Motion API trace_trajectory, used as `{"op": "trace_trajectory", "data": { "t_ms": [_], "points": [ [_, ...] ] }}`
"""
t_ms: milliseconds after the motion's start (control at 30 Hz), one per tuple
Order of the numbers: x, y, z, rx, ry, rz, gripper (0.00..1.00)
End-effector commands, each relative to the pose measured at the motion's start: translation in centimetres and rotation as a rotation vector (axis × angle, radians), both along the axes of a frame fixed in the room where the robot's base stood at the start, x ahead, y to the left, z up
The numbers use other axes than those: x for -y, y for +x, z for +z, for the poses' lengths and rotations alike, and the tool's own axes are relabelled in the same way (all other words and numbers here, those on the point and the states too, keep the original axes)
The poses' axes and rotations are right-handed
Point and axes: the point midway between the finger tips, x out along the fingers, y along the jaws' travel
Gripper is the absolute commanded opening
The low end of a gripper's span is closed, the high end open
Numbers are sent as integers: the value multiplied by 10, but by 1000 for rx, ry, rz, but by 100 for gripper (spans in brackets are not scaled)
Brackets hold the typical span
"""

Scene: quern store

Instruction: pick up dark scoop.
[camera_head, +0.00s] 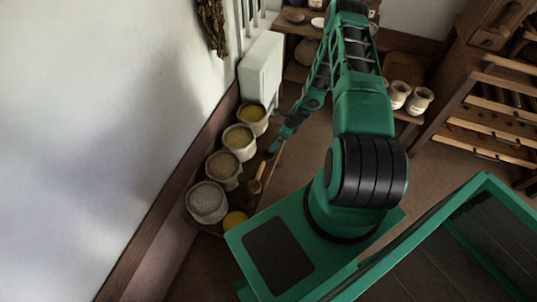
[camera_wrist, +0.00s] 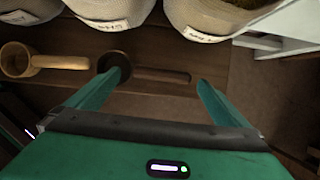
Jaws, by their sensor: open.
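The dark scoop (camera_wrist: 160,75) lies on the brown wooden surface in the wrist view, its round bowl to the left and its handle pointing right. My gripper (camera_wrist: 158,80) is open, with one finger at each side of the picture. The left fingertip overlaps the scoop's bowl, and the right fingertip is just past the handle's end. I cannot tell whether they touch it. In the head view my gripper (camera_head: 274,146) is low beside the row of sacks, and I cannot make out the dark scoop there.
A light wooden scoop (camera_wrist: 20,62) lies left of the dark one; it also shows in the head view (camera_head: 257,180). Several labelled sacks (camera_wrist: 215,18) stand close behind. A white box (camera_head: 261,68) is by the wall. A wooden rack (camera_head: 490,110) stands at the right.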

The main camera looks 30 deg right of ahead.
Motion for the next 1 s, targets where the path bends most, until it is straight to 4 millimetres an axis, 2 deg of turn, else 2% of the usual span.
{"op": "trace_trajectory", "data": {
  "t_ms": [100,200,467,500,633,1000],
  "points": [
    [-4,5,-15,-1,0,0,100],
    [-5,8,-22,-1,-1,0,100],
    [-6,9,-25,0,0,-1,100],
    [-6,9,-25,0,0,-1,95],
    [-6,9,-25,0,0,0,65],
    [-6,10,-22,0,0,0,64]
  ]
}}
